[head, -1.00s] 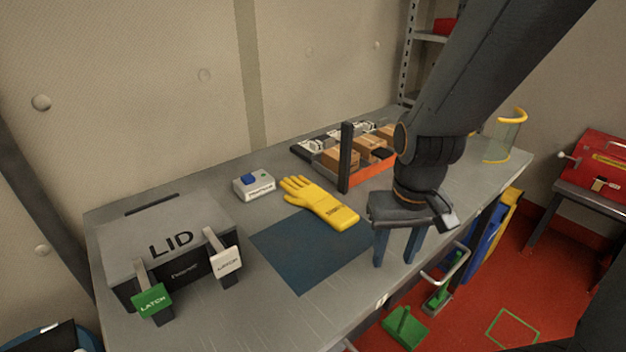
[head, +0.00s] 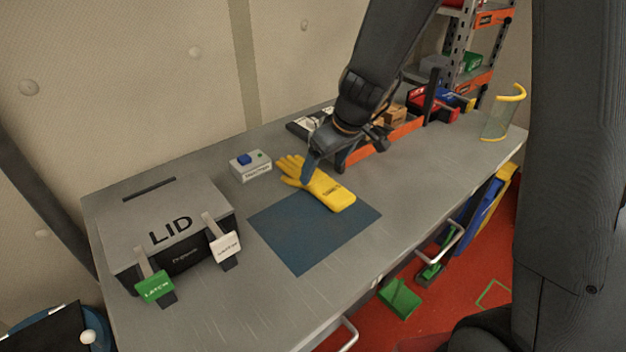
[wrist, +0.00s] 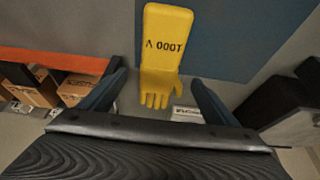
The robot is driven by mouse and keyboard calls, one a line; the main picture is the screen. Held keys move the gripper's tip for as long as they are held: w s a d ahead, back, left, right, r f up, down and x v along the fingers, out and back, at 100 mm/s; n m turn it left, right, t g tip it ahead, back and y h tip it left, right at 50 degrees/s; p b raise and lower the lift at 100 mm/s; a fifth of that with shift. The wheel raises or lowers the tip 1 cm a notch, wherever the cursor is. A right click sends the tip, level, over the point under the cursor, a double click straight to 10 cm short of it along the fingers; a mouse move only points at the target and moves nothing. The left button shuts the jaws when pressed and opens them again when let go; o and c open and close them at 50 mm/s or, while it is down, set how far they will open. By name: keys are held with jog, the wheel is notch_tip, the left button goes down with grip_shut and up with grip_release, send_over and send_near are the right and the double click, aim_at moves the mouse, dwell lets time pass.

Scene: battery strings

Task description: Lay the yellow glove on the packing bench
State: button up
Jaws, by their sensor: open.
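The yellow glove (head: 332,194) lies flat on the grey bench (head: 250,306), its cuff over the dark blue mat (head: 312,235) and its fingers toward the wall. My gripper (head: 308,174) is open and empty, pointing down at the finger end of the glove. In the wrist view the glove (wrist: 165,45) lies below, its fingers between my two spread jaws (wrist: 158,78) and its cuff away from my wrist. Whether the jaws touch the glove I cannot tell. No sign in view marks the bench as the packing bench.
A white box with a blue button (head: 250,166) stands left of the glove. A lidded grey box (head: 165,225) with two latches is farther left. An orange-edged tray (head: 385,142) of cartons stands close behind my gripper. A yellow-rimmed clear visor (head: 503,115) is at the right end.

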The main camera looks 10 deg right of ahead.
aim_at(319, 180)
jog(key=shift+x, duration=2.65)
jog(key=shift+d, duration=0.15)
jog(key=c, duration=1.3)
jog(key=shift+r, duration=0.15)
